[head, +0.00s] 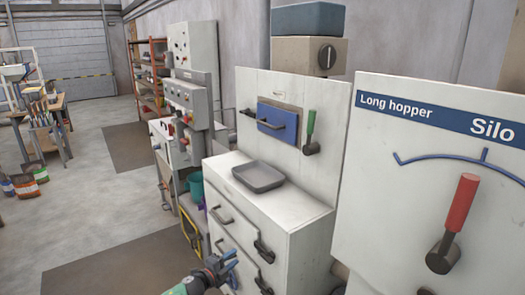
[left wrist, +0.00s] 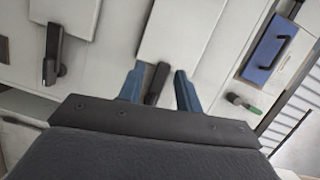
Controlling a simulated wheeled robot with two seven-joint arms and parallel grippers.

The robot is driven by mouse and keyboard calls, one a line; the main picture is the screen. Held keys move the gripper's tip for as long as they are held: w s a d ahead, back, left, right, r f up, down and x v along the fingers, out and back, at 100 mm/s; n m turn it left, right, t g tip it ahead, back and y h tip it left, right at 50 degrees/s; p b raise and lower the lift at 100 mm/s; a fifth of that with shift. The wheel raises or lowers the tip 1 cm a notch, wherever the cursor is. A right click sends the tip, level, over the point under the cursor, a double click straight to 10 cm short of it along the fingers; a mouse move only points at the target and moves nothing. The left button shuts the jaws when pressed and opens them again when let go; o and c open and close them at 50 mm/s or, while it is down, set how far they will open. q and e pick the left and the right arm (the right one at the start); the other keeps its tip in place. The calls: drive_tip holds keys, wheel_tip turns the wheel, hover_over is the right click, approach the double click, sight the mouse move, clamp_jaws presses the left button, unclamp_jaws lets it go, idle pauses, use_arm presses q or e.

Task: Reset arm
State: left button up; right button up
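My left gripper (head: 222,266) is low in front of the white cabinet (head: 265,215), near its drawer front. In the left wrist view its two blue fingers (left wrist: 158,88) are apart. A dark handle (left wrist: 156,82) shows in the gap between them; I cannot tell whether it lies between the fingers or beyond them. Nothing is clearly held. My right gripper is in neither view.
A grey tray (head: 258,177) sits on the cabinet top. Behind it are a blue panel with a handle (head: 277,123) and a green lever (head: 311,130). A Silo panel (head: 420,120) with a red lever (head: 459,203) stands at right.

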use_arm(q)
drive_tip(key=w+a+r+n+t+y, duration=0.2)
drive_tip(key=w+a+r+n+y, duration=0.1)
drive_tip(key=a+r+n+y, duration=0.5)
drive_tip(key=s+d+f+n+g, duration=0.1)
drive_tip(key=s+f+n+g, duration=0.3)
drive_tip(key=s+f, duration=0.6)
drive_tip(key=s+d+f+n+g+y, duration=0.1)
drive_tip(key=s+f+n+g, duration=0.4)
drive_tip(key=s, duration=2.2)
drive_tip(key=s+d+f+n+g, duration=0.2)
drive_tip(key=s+f+n+g, duration=0.2)
drive_tip(key=s+f, duration=1.2)
drive_tip(key=s+g, duration=0.1)
drive_tip(key=s, duration=0.2)
drive_tip(key=shift+f+n+g, duration=0.25)
drive_tip(key=shift+n+g, duration=0.05)
drive_tip(key=shift+n, duration=0.1)
drive_tip(key=shift+s+d, duration=0.1)
